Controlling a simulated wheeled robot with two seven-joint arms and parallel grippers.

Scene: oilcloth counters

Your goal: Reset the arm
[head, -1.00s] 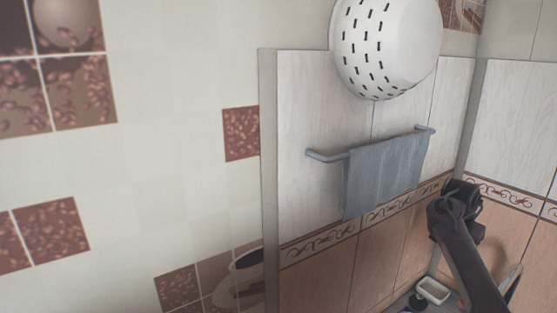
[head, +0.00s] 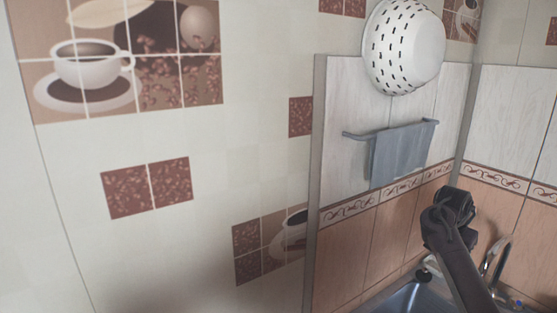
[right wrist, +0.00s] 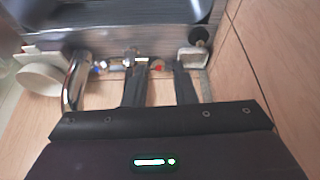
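My right arm comes in from the lower right of the head view, with its dark gripper (head: 452,212) raised in front of the tiled wall, above the sink. In the right wrist view, the two dark fingers of my right gripper (right wrist: 160,85) stand apart with nothing held between them. The tap fittings (right wrist: 135,62) show beyond the fingertips. My left gripper is in neither view.
A steel sink (head: 405,297) with a curved faucet (head: 497,252) lies below my right gripper. A blue-grey towel (head: 402,150) hangs on a wall rail, under a white colander (head: 403,48). A white dish (right wrist: 193,57) sits near the wall.

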